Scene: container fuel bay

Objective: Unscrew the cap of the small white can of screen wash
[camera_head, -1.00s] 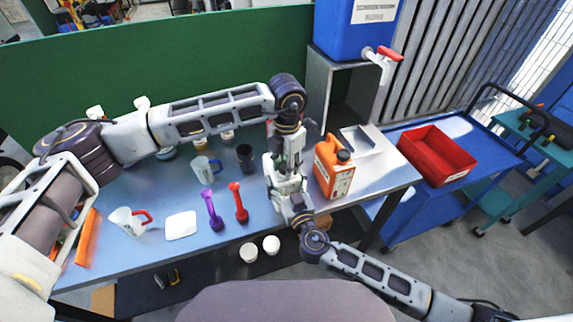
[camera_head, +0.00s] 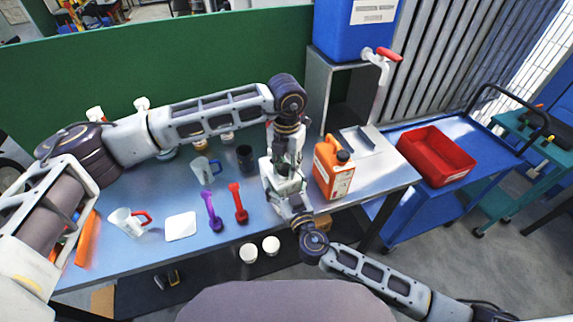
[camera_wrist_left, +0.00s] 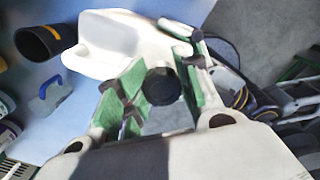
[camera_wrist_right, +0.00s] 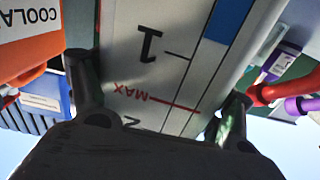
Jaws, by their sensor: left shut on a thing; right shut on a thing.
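The small white can (camera_wrist_left: 105,42) shows in the left wrist view with its round black cap (camera_wrist_left: 162,86). In the right wrist view its pale side (camera_wrist_right: 150,60) fills the middle, with printed level marks. My left gripper (camera_wrist_left: 160,90) comes down from above and is shut on the cap, one green finger on either side. My right gripper (camera_wrist_right: 160,100) is shut on the can's body from the front, a finger on each side. In the head view both grippers meet around the can at the table's front and hide most of it.
An orange coolant can (camera_head: 333,168) stands close to the right of my grippers. A metal tray (camera_head: 362,142) lies behind right.

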